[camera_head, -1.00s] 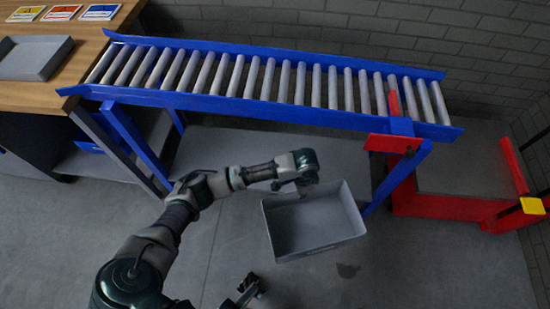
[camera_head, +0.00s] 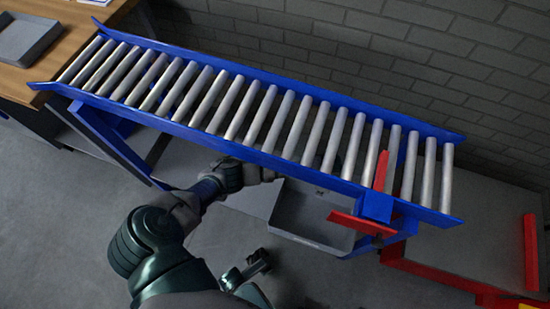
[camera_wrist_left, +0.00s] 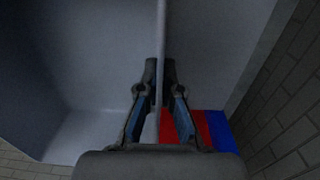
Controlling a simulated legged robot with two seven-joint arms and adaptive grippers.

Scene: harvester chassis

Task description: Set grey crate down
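The grey crate (camera_head: 306,208) is an open box beneath the right part of the roller conveyor. The conveyor's blue side rail and a red bar hide part of it. My left gripper (camera_head: 268,175) is at the crate's upper left rim. In the left wrist view, the two fingers (camera_wrist_left: 160,92) are closed on either side of the thin crate wall (camera_wrist_left: 161,45). The crate's grey inside fills much of that view. I cannot tell whether the crate hangs or touches what is under it.
The blue conveyor (camera_head: 255,110) with grey rollers runs from the wooden table (camera_head: 70,50) at left to the right. A grey tray (camera_head: 28,38) sits on that table. A red frame (camera_head: 440,274) stands at the right. A brick wall (camera_head: 400,45) is behind. Grey floor is open below.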

